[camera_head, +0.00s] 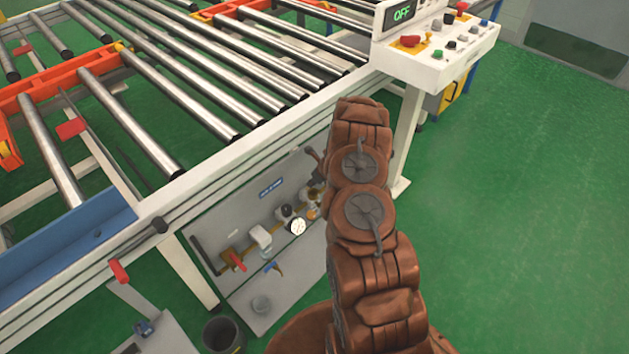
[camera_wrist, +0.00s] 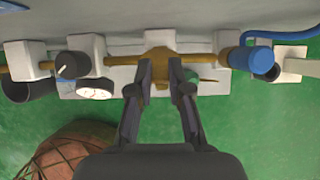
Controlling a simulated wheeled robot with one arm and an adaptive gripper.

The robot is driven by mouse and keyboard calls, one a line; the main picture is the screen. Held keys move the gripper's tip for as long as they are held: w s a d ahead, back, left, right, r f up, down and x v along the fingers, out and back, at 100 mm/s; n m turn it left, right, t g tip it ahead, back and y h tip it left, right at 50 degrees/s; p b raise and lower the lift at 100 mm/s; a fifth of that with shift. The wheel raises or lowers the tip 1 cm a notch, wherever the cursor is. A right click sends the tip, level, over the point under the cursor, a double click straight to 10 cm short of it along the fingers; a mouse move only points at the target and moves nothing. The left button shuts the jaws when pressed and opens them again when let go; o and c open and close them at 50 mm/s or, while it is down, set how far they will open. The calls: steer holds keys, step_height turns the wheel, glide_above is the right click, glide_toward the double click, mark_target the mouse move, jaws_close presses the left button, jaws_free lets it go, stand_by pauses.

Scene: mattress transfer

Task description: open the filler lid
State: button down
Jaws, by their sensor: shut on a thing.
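In the wrist view my gripper (camera_wrist: 161,70) has its two dark fingers on either side of a brass fitting (camera_wrist: 158,56) on a horizontal brass pipe. The fingers are closed in on this fitting. I cannot tell whether it is the filler lid; no part stands out clearly as a lid. A green round part (camera_wrist: 190,78) sits just right of the right finger. In the head view my arm hides the gripper and part of the pipe fittings on the grey panel (camera_head: 215,225).
In the wrist view a pressure gauge (camera_wrist: 95,88) and black knob (camera_wrist: 72,65) are left of the fingers, and a blue cylinder (camera_wrist: 250,60) is right. In the head view a roller conveyor (camera_head: 160,80) stands above the panel, with a control box (camera_head: 440,50) at upper right. Green floor is clear at right.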

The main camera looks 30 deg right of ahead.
steer(key=c, duration=1.1)
jaws_free()
steer(key=v, duration=1.2)
steer(key=shift+c, duration=0.3)
